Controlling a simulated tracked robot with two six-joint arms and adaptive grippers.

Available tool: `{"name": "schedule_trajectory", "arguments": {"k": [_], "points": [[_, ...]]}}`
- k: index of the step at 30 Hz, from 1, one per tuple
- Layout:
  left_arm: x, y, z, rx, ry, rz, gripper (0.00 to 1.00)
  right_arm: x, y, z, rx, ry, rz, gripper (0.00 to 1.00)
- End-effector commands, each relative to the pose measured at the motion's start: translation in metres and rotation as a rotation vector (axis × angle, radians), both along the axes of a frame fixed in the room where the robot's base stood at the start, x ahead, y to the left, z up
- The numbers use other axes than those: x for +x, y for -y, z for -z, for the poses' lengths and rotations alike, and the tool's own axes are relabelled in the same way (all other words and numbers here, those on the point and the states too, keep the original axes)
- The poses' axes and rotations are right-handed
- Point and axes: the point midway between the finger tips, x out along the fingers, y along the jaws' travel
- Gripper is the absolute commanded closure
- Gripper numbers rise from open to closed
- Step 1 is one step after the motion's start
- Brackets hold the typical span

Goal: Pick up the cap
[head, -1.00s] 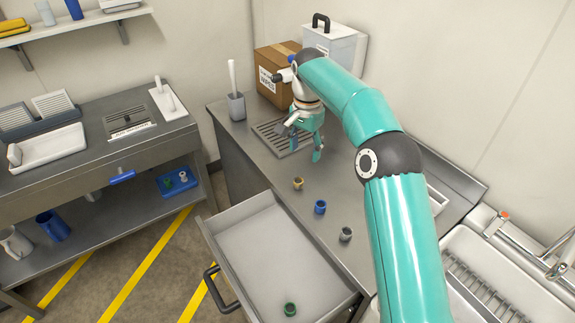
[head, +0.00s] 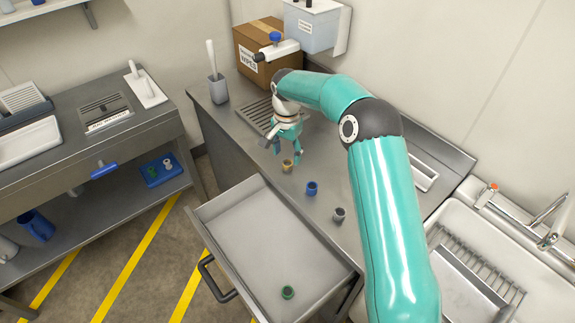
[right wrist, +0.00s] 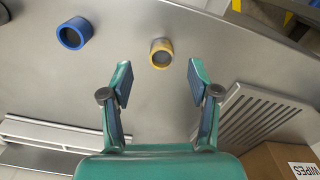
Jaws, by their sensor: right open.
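Several small caps show in the head view. A yellow cap (head: 287,165), a blue cap (head: 312,188) and a grey cap (head: 339,215) stand in a row on the steel counter. A green cap (head: 288,292) lies in the open drawer. My right gripper (head: 284,154) is open and empty just behind the yellow cap. In the right wrist view the yellow cap (right wrist: 161,53) sits slightly beyond the gap between the open fingertips (right wrist: 159,72), apart from both. The blue cap (right wrist: 74,33) is to the left there. My left gripper is not in view.
A slotted drain plate (head: 258,114), a cardboard box (head: 258,45) and a grey holder (head: 218,90) stand at the counter's back. The open drawer (head: 237,222) juts out in front. A sink (head: 490,225) is at right. A blue tray (head: 152,173) rests on the left shelf.

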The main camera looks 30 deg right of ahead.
Motion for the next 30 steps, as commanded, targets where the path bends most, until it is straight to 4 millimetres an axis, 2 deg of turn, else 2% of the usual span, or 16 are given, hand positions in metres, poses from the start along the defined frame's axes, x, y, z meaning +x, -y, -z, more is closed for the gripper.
{"name": "schedule_trajectory", "arguments": {"k": [5, 13, 22, 23, 30], "points": [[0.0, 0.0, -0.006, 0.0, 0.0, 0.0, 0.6, 0.001, 0.001, 0.011, 0.0, -0.002, 0.001, 0.39], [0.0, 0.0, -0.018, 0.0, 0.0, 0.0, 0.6, 0.003, 0.003, 0.047, 0.001, -0.003, 0.001, 0.39], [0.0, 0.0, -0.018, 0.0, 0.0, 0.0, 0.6, 0.004, 0.003, 0.054, 0.0, 0.001, 0.001, 0.39], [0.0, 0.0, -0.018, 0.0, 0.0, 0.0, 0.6, 0.004, 0.003, 0.054, 0.0, 0.001, 0.001, 0.43], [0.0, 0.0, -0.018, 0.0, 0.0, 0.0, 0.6, 0.004, 0.003, 0.054, 0.0, 0.001, 0.001, 0.82]]}}
